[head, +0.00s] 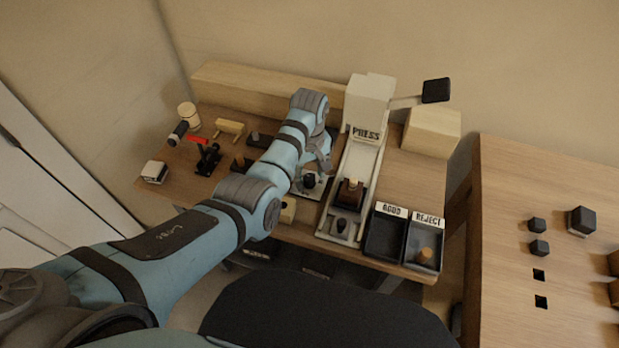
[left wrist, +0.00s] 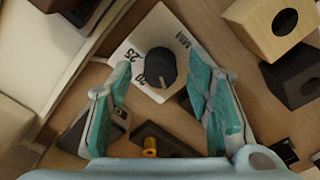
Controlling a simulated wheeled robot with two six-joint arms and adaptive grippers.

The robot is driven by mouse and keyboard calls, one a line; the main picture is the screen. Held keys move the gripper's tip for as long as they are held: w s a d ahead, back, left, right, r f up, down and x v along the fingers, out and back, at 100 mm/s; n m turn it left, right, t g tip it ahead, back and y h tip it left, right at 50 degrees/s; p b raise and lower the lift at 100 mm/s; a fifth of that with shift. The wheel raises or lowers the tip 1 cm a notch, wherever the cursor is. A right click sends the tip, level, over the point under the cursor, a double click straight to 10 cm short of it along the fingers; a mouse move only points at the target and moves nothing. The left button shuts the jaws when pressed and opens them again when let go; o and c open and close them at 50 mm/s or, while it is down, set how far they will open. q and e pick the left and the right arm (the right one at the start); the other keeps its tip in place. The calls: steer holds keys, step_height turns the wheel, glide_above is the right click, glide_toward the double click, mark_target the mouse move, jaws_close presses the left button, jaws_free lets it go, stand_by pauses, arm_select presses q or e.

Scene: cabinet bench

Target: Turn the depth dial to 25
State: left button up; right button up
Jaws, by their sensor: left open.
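The depth dial is a black round knob (left wrist: 160,66) on a pale plate (left wrist: 139,44) marked 25, 20 and MM. A light line on the knob points toward the lower edge of the plate, nearer the 20 than the 25. My left gripper (left wrist: 160,70) is open, with one teal finger on each side of the knob; I cannot tell whether either touches it. In the head view the knob (head: 309,182) sits just below my left gripper (head: 316,167), left of the press. My right gripper is not in view.
The white press (head: 368,105) stands right of the dial, its black-ended lever (head: 436,91) sticking out right. GOOD (head: 385,237) and REJECT (head: 424,246) trays sit at the front right. A black clamp-like fixture (head: 208,158) and small parts occupy the bench's left side.

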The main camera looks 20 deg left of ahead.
arm_select(q)
steer(key=shift+f, duration=0.45)
steer(key=shift+s+r, duration=0.2)
steer(key=shift+c, duration=0.3)
jaws_close()
